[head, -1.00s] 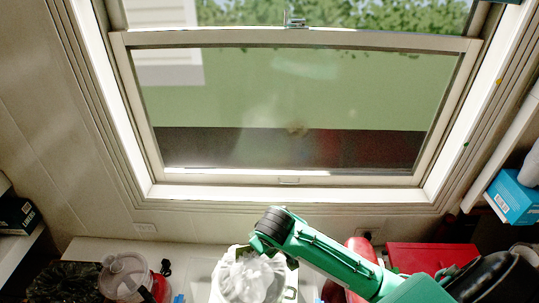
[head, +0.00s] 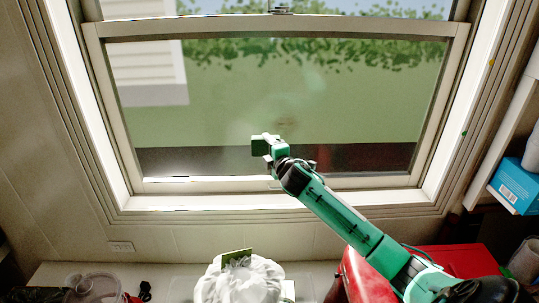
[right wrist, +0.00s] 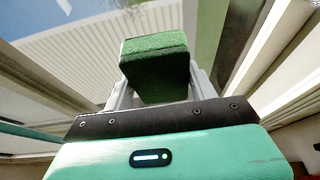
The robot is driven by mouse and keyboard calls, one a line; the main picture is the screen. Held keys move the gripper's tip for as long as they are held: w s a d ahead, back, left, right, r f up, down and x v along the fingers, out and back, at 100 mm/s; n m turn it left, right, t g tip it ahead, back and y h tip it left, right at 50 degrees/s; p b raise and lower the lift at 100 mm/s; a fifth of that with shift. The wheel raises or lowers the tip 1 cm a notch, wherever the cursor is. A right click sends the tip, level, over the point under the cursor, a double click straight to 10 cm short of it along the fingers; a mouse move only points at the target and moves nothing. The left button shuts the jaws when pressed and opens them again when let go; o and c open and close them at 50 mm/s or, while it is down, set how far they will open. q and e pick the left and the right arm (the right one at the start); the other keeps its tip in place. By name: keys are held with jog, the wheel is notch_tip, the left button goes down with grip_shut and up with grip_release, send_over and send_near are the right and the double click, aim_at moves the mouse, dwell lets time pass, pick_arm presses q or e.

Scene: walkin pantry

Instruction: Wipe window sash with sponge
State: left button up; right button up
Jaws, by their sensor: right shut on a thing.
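The window sash (head: 370,182) is a pale frame around the lower pane, in front of me in the head view. My right gripper (head: 269,147) is raised in front of the lower part of the pane. It is shut on the sponge (head: 258,146), a dark green block. In the right wrist view the sponge (right wrist: 155,62) sits between the two pale fingers. I cannot tell from the head view whether the sponge touches the glass or sash. My left gripper is not in view.
Below the window is a counter with a white bag (head: 240,282), a red box (head: 460,261) and a clear-lidded jar (head: 93,288). A blue box (head: 516,186) stands on the shelf at the right. The space before the pane is otherwise clear.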

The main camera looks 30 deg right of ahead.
jog(key=shift+w+d+r, duration=0.3)
jog(key=shift+d, duration=0.15)
jog(key=shift+w+d, duration=0.15)
jog(key=w+d, duration=0.1)
jog(key=w+b, duration=0.1)
jog(key=w, duration=0.1)
jog(key=shift+d, duration=0.35)
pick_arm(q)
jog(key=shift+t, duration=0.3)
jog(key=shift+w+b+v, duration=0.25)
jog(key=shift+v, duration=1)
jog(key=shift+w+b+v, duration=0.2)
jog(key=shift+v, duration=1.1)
pick_arm(e)
jog(key=shift+w+d, duration=0.55)
jog(key=shift+w, duration=0.3)
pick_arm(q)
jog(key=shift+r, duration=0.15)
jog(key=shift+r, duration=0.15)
pick_arm(e)
jog(key=shift+w+d, duration=0.5)
jog(key=shift+w, duration=0.3)
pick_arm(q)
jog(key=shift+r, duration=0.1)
pick_arm(e)
jog(key=shift+d, duration=0.1)
